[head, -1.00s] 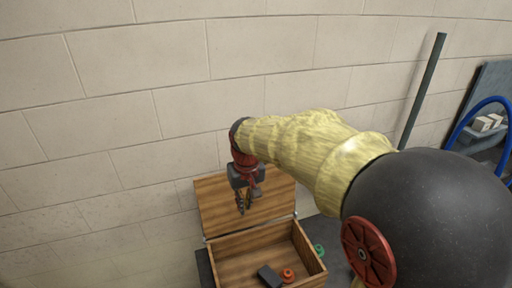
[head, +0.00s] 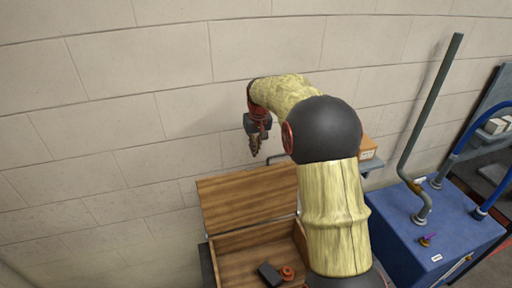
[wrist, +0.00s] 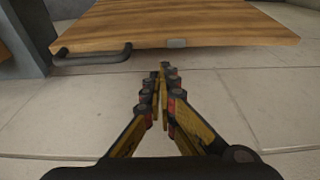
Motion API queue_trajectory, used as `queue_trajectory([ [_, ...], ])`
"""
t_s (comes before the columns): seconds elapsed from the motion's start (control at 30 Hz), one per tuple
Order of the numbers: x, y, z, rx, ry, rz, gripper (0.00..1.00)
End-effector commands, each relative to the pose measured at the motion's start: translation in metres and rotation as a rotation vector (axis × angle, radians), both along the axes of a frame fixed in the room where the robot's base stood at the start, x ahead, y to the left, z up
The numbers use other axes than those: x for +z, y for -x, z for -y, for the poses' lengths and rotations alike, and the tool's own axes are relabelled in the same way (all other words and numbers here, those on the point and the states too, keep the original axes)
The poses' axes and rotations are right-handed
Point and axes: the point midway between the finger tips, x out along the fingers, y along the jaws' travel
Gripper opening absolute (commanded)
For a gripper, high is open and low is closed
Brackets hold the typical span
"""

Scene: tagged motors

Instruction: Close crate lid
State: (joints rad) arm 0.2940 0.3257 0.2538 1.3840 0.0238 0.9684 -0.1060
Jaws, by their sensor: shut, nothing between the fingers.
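The wooden crate (head: 228,268) stands against the wall at the lower middle of the head view. Its lid (head: 245,196) is open, leaning up toward the wall. In the wrist view the lid (wrist: 180,22) spans the top, with a dark bar handle (wrist: 92,56) and a small grey plate on its edge. My gripper (head: 254,153) is shut and empty, above the lid's upper edge in the head view. In the wrist view my gripper (wrist: 162,70) points toward the lid edge, with a visible gap. My arm hides the crate's right part.
A dark block (head: 269,274) and a red round part (head: 287,272) lie in the crate. A blue cabinet (head: 420,222) with a grey pipe (head: 432,105) and blue hoses stands at right. An orange-brown box (head: 367,148) sits behind my arm. The wall is close behind the lid.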

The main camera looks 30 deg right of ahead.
Motion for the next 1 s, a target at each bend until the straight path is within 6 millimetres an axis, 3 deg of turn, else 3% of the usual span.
queue_trajectory([
  [0.2,-0.038,-0.007,0.001,0.0,0.0,-0.002,0.0],
  [0.4,-0.059,-0.012,0.002,0.0,0.0,-0.001,0.0],
  [1.0,-0.065,-0.013,0.003,-0.001,0.002,0.009,0.0],
])
